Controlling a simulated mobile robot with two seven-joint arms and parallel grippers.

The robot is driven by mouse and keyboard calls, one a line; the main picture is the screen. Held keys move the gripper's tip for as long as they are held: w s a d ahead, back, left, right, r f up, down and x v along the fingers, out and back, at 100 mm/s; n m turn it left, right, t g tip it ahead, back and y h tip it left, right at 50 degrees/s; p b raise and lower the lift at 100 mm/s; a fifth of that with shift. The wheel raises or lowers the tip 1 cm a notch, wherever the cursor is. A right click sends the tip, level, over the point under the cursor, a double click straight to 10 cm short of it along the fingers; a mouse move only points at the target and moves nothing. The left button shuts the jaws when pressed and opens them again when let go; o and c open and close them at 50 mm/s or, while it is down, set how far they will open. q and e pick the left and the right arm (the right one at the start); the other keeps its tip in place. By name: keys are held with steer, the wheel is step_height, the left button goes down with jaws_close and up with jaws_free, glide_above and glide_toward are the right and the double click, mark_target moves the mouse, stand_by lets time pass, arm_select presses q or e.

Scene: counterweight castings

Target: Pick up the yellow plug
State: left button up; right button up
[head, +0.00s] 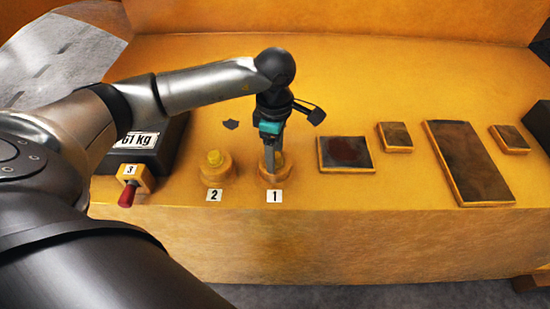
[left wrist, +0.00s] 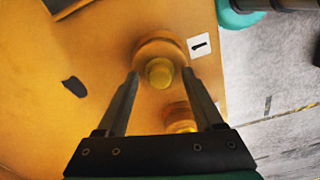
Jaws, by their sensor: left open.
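A yellow plug (head: 279,160) sits in the round collar (head: 266,179) above the label "1". In the left wrist view the same plug (left wrist: 159,72) shows between my fingertips. My left gripper (head: 270,168) points down over it with its jaws open, one finger on each side. I cannot tell whether a finger touches it. A second yellow plug (head: 215,157) stands in the collar above the label "2", to the left. It also shows partly, behind the right finger, in the left wrist view (left wrist: 180,113).
A red knob (head: 127,196) with label "3" is at the front left, beside a dark block (head: 150,158) marked "61 kg". A low square plate (head: 346,153) and a long plate (head: 465,160) lie to the right. The yellow surface ends at a front edge.

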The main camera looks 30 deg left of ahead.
arm_select(q)
jaws_close()
stand_by(0.6)
